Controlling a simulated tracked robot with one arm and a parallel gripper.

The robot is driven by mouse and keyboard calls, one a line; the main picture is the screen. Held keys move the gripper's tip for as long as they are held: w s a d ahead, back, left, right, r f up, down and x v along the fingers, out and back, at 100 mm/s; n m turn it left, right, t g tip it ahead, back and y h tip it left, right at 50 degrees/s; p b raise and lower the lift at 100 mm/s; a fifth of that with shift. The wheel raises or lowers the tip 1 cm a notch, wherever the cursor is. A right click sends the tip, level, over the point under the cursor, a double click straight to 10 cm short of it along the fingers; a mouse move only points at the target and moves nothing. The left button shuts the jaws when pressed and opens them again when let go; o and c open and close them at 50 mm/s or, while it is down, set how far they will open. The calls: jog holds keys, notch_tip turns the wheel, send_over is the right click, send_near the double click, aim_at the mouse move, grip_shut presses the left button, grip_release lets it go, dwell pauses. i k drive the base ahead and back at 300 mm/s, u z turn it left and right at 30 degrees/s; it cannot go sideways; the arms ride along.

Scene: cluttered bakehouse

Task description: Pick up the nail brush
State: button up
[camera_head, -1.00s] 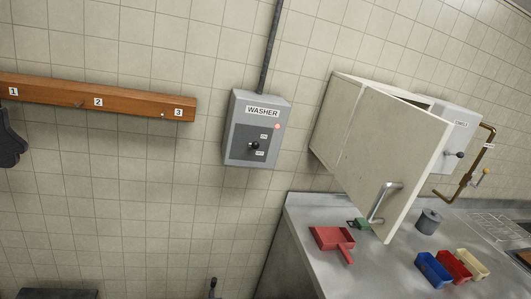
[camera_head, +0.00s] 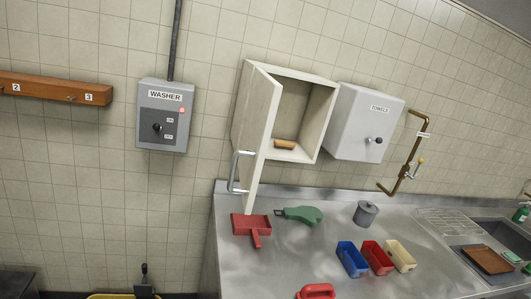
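A small orange-brown block-like object (camera_head: 285,145), which looks like the nail brush, lies on the floor of the open white wall cabinet (camera_head: 317,120). Its bristles cannot be made out. The cabinet door (camera_head: 262,130) stands wide open on the left, with its metal handle (camera_head: 236,172) facing left. My gripper is not in view, so its state does not show.
Below, the steel counter (camera_head: 290,262) holds a red dustpan (camera_head: 251,225), a green scoop-like tool (camera_head: 302,215), a grey lidded pot (camera_head: 366,214) and blue, red and cream bins (camera_head: 352,260). A grey towel box (camera_head: 365,122) hangs right of the cabinet.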

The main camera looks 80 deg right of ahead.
aim_at(280, 144)
jog(key=u, duration=0.05)
jog(key=k, duration=0.85)
jog(key=z, duration=2.25)
jog(key=i, duration=1)
jog(key=z, duration=0.05)
